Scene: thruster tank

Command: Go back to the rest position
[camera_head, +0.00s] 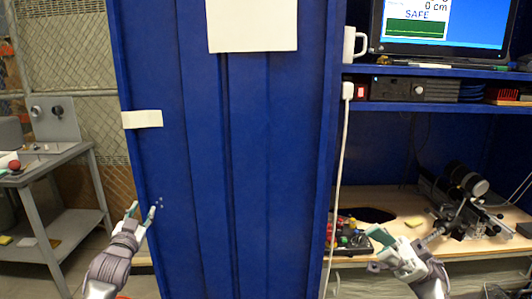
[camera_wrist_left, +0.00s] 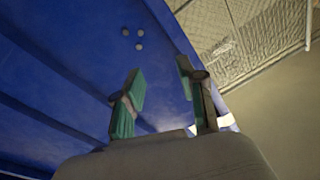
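My left gripper (camera_head: 141,214) is in front of the left edge of a tall blue panel (camera_head: 210,160). Its two green-padded fingers are apart and nothing is between them in the left wrist view (camera_wrist_left: 160,90). My right gripper (camera_head: 378,248) is at the lower right, in front of the workbench. Its green fingertip pad shows, but the gap between its fingers is not clear. I cannot tell if it touches anything there.
A wooden workbench (camera_head: 405,229) at the right carries a black and metal device (camera_head: 462,200) and several small parts. A shelf above holds a monitor (camera_head: 445,25). A white cable (camera_head: 338,190) hangs by the panel. A grey table (camera_head: 45,165) stands at left.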

